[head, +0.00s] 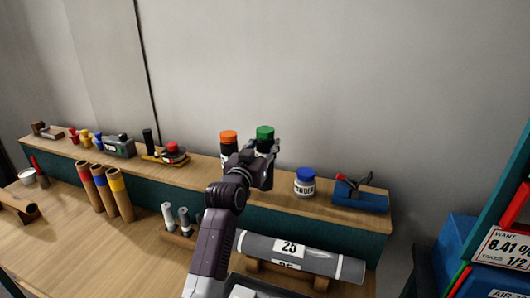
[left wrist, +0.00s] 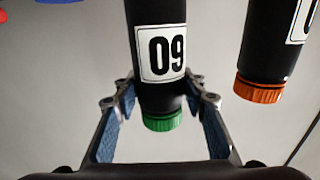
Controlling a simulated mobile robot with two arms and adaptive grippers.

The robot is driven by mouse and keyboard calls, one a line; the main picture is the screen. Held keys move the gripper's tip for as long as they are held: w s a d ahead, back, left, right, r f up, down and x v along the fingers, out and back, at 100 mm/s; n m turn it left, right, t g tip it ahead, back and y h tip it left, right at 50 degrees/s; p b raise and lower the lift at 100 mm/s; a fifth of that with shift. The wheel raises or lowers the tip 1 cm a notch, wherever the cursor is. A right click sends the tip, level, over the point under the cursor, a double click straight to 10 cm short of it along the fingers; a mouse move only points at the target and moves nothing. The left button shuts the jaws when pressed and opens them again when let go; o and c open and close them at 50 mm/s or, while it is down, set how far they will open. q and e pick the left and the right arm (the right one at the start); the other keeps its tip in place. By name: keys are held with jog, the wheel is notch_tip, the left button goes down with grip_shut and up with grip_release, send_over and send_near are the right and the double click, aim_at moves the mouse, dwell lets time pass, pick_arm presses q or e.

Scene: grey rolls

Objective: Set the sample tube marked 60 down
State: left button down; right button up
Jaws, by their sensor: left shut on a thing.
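The sample tube marked 60 is black with a green cap (head: 265,132). In the left wrist view the tube (left wrist: 162,88) appears upside down, so its white label reads as 09. My left gripper (head: 266,165) is shut on this tube, with a finger on each side of it. The tube looks upright above or on the wooden shelf (head: 330,205). My right gripper is not in view.
A black tube with an orange cap (head: 228,136) stands close to the left. A grey roll marked 25 (head: 325,259) lies in front. Shelf between gripper and jar looks clear.

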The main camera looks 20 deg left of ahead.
aim_at(265, 154)
pick_arm(q)
notch_tip(265, 154, down, 3)
jog(key=shift+r, duration=0.2)
jog(key=shift+f, duration=0.4)
jog(key=c, duration=1.2)
grip_release()
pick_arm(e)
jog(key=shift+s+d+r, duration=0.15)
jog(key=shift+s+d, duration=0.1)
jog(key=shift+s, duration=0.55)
